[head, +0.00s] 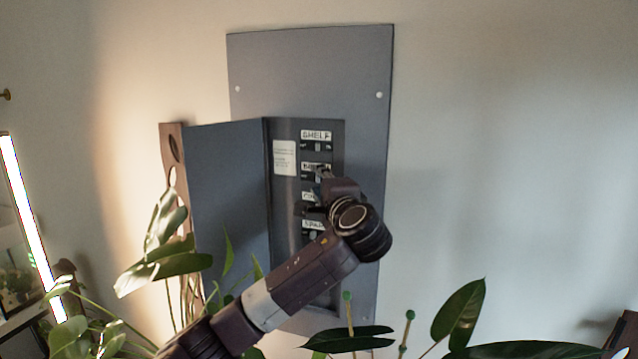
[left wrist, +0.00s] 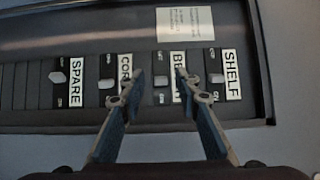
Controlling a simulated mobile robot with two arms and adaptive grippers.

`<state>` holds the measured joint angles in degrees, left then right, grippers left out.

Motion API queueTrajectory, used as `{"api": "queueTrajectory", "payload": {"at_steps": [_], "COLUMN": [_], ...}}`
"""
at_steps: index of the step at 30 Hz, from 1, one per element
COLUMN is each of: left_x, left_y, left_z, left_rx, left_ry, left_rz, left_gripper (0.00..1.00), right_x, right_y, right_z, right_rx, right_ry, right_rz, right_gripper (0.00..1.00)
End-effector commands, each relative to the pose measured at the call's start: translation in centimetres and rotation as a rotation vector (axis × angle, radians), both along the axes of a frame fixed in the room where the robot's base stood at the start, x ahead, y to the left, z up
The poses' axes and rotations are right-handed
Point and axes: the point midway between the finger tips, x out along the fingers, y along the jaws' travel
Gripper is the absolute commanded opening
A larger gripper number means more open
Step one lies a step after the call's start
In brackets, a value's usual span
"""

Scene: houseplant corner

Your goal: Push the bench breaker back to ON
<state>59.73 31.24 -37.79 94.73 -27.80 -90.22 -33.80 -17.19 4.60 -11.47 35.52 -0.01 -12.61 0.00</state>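The bench breaker (left wrist: 161,82), labelled "BE…", sits in the row between the "COR…" breaker (left wrist: 106,84) and the shelf breaker (left wrist: 216,78). Its pale lever shows in the left wrist view; I cannot tell clearly whether it is at ON or OFF. In the head view its label (head: 313,166) is partly covered by my gripper. My left gripper (left wrist: 161,88) is open and empty, one fingertip on each side of the bench breaker; the right-hand finger hides part of the label. I cannot tell whether it touches. In the head view this gripper (head: 316,192) is at the breaker column. My right gripper is not in view.
The grey panel (head: 310,75) is on the wall, its door (head: 228,195) open to the left. The spare breaker (left wrist: 57,77) is at the row's end. Plant leaves (head: 165,260) rise below and left. A lit strip (head: 30,225) stands far left. The wall at right is clear.

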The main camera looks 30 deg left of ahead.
Motion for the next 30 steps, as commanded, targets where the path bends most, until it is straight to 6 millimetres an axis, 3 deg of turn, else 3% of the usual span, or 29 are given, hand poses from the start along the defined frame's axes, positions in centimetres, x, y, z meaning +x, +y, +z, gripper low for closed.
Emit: {"api": "queueTrajectory", "payload": {"at_steps": [8, 21, 30], "left_x": [-1.5, -7.2, -8.1], "left_y": [-1.8, -8.0, -8.8], "left_z": [0.0, 0.0, 0.0], "left_rx": [0.001, -0.001, 0.001], "left_ry": [-0.001, -0.001, 0.001], "left_rz": [-0.005, -0.003, 0.000], "left_gripper": [0.30, 0.30, 0.30], "right_x": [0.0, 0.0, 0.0], "right_y": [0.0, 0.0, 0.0], "right_z": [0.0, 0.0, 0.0], "right_rx": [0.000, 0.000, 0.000], "right_ry": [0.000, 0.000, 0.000], "right_rz": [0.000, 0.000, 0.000], "right_gripper": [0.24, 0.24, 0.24]}}
